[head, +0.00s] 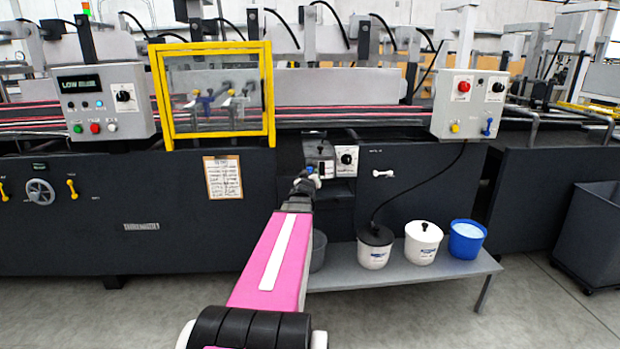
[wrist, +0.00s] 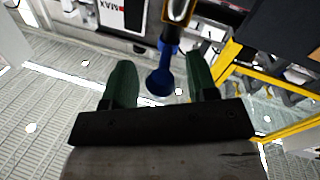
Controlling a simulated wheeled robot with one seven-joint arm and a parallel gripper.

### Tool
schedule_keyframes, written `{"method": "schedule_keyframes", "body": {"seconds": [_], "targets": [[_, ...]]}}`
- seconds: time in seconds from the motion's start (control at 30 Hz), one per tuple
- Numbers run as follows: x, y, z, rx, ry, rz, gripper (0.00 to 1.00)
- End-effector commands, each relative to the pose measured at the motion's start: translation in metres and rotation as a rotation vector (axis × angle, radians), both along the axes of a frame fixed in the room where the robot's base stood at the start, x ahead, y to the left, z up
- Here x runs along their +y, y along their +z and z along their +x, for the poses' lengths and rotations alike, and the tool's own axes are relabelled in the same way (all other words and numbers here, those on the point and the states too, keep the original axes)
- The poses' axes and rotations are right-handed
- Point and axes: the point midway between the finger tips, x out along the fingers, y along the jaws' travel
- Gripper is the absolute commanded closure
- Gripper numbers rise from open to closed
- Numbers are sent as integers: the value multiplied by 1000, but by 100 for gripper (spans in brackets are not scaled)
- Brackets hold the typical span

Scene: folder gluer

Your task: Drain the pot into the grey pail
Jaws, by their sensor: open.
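A small grey housing (head: 318,148), which may be the pot, sits on the machine front just beyond my gripper (head: 308,182). In the wrist view, my gripper (wrist: 162,84) is open, with its two green fingers apart. A blue lever (wrist: 160,80) with a rounded end lies between the fingers, with gaps visible on both sides. Its upper end joins a brass-coloured part (wrist: 178,10). A panel marked MAX (wrist: 112,14) shows behind. The grey pail (head: 319,252) stands at the bench's left end, partly hidden by my arm; its inside is not visible.
The low bench (head: 430,272) also holds a black-lidded white tub (head: 375,252), a white-lidded tub (head: 422,246) and a blue bucket (head: 467,240). A yellow-framed guard (head: 212,135) is at upper left. A dark bin (head: 592,240) stands right. Floor in front is clear.

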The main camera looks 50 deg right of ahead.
Motion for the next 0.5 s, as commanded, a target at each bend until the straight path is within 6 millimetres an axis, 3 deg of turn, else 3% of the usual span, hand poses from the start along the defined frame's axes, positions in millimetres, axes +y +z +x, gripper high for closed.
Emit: {"method": "schedule_keyframes", "body": {"seconds": [0.27,0.5], "targets": [[3,0,-2,0,0,0,47],[24,0,-16,1,1,1,47]]}}
